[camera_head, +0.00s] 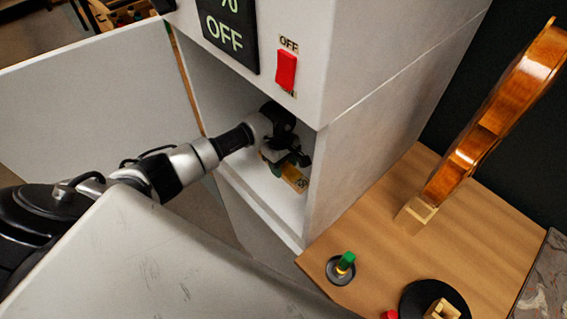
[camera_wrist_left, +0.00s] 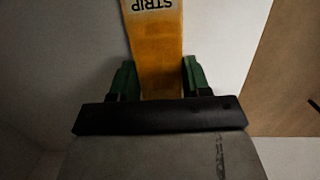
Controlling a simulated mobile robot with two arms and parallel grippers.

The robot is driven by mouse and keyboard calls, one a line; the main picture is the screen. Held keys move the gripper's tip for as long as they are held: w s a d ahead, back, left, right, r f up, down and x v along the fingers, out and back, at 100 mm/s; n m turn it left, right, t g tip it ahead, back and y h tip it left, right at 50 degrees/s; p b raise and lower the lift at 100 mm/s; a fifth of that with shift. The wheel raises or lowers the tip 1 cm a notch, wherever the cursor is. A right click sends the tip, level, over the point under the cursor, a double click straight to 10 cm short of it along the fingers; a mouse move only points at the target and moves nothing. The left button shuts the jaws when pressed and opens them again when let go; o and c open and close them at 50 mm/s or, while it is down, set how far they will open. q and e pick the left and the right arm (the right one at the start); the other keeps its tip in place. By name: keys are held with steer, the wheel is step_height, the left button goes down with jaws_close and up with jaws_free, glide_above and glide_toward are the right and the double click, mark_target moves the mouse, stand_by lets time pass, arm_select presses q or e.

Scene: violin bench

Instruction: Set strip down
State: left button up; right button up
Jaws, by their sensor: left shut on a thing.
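The strip (camera_wrist_left: 158,50) is a flat orange-yellow piece with "STRIP" printed on it, upside down in the left wrist view. In the head view its lower part (camera_head: 295,179) shows below my left gripper (camera_head: 283,162). My left gripper is inside the open white cabinet (camera_head: 333,178), low in its compartment. Its green fingers, in the left wrist view (camera_wrist_left: 160,80), are shut on the strip from both sides. I cannot tell whether the strip touches the compartment floor. My right gripper is not in view.
The cabinet's open door (camera_head: 90,105) stands at the left. A red switch (camera_head: 286,70) is on the cabinet's front. To the right, a wooden bench (camera_head: 390,235) bears a violin body (camera_head: 490,120) on a block, a green-topped item (camera_head: 345,262) and a black disc (camera_head: 412,299).

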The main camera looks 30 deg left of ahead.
arm_select(q)
steer(key=shift+f, duration=0.1)
steer(key=o, duration=1)
steer(key=shift+c, duration=0.2)
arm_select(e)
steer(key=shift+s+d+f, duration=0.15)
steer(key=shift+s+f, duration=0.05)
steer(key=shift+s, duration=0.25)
arm_select(q)
steer(key=shift+r, duration=0.25)
step_height(320, 180, up, 12)
steer(key=a+b, duration=0.1)
steer(key=b, duration=0.1)
steer(key=shift+w+a+f+b, duration=0.2)
steer(key=shift+w+a+b, duration=0.1)
steer(key=shift+a+b, duration=0.05)
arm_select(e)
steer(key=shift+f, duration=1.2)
